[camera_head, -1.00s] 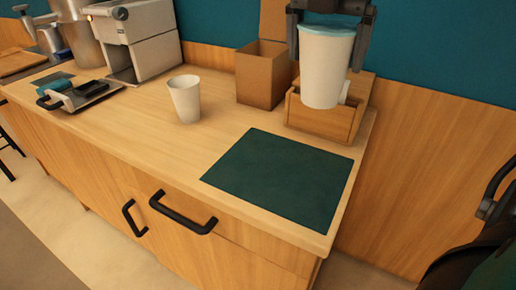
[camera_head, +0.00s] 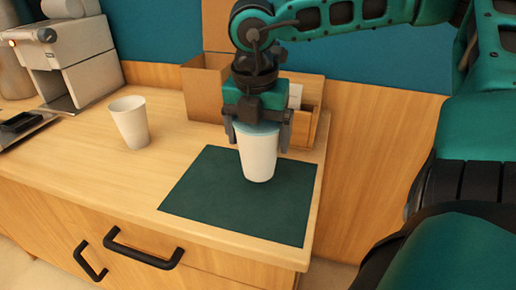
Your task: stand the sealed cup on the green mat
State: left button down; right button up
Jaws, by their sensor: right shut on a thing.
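The sealed cup (camera_head: 259,160) is white with a blue-green lid (camera_head: 258,127) and is upright. My right gripper (camera_head: 259,135) comes down from above and is shut on it near the lid, one finger on each side. The cup's base shows against the back half of the green mat (camera_head: 240,213). I cannot tell whether the base touches the mat or is just above it. The mat lies flat near the counter's right end. My left gripper is not in view.
An open white cup (camera_head: 130,124) stands left of the mat. A cardboard box (camera_head: 205,92) and a wooden holder (camera_head: 304,126) stand behind the mat, the holder partly hidden by my gripper. A coffee machine (camera_head: 85,70) is at the far left. The counter's front edge is close to the mat.

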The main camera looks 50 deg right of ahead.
aim_at(258, 155)
jog(key=shift+f, duration=2.25)
jog(key=shift+f+b, duration=0.15)
jog(key=shift+b, duration=0.4)
jog(key=o, duration=1.1)
jog(key=shift+o, duration=0.2)
